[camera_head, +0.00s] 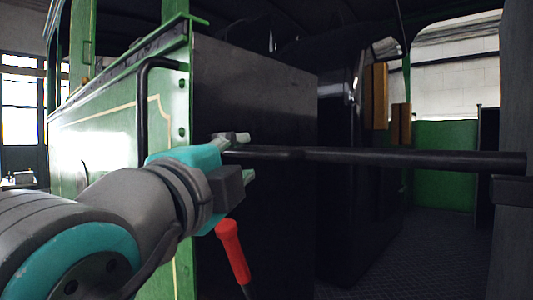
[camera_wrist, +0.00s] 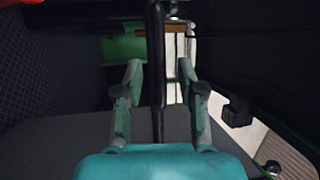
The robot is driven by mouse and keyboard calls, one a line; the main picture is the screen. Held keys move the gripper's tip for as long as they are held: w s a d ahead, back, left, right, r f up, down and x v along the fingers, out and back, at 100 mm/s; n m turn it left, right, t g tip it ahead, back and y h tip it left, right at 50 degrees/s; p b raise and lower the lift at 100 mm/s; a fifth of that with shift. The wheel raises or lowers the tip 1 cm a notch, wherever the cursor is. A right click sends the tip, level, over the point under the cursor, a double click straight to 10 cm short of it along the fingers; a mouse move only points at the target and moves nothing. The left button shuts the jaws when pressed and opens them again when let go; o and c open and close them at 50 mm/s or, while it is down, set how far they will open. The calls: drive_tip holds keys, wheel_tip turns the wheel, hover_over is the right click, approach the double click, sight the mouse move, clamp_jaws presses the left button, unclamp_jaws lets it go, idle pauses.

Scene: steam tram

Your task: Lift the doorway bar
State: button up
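In the wrist view the bar (camera_wrist: 156,50) runs up and down the picture between the two fingers of my gripper (camera_wrist: 160,68). A gap shows on each side of the bar, so the fingers are open around it and look clear of it.
A red-handled lever (camera_head: 231,250) stands just below my gripper. The green tram side panel (camera_head: 105,140) with a black handrail (camera_head: 143,105) is on the left. A dark box-like wall (camera_head: 250,95) stands behind the bar. The cab floor (camera_head: 430,245) beyond looks clear.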

sight(247, 154)
drive_tip(key=shift+x, duration=2.1)
clamp_jaws()
